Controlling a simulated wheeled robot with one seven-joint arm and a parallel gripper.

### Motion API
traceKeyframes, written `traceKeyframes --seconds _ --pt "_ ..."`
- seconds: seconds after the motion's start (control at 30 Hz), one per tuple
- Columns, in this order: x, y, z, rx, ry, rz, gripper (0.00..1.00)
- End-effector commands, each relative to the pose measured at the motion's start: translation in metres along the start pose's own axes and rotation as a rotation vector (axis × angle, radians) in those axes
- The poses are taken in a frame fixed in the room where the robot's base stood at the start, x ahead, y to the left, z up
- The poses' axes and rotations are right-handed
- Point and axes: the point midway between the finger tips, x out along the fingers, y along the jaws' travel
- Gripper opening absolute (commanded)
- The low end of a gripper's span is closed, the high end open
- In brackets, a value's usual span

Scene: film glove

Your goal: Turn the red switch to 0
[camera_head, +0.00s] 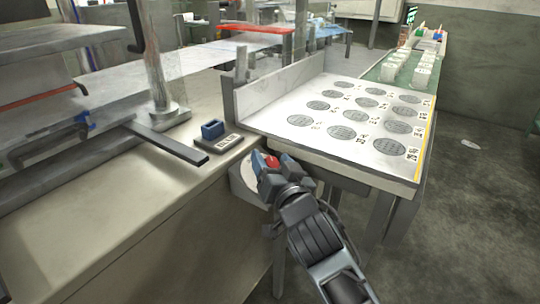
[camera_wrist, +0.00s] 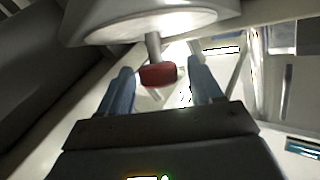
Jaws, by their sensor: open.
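The red switch (camera_head: 271,162) is a small red knob on a short stem. It stands out from a pale round plate (camera_head: 243,181) at the front side of the bench. In the wrist view the red switch (camera_wrist: 158,75) hangs from the plate (camera_wrist: 150,22) on its grey stem. My gripper (camera_head: 268,166) is at the switch. In the wrist view my gripper (camera_wrist: 158,88) is open, with one blue-grey finger on each side of the knob and a gap to each. No 0 mark is readable in either view.
A white table (camera_head: 340,150) with round grey discs lies just beyond my gripper. A small blue item on a dark labelled base (camera_head: 218,140) sits on the bench (camera_head: 150,190) to the left.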

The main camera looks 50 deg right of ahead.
Motion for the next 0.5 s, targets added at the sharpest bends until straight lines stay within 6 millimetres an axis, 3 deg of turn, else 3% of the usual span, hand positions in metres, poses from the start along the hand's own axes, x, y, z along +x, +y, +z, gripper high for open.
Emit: traceKeyframes --seconds 0.2,0.5 --pt "0.019 0.0 0.0 0.0 0.001 -0.001 0.65" --pt "0.022 0.0 0.0 0.0 0.0 0.0 0.65"
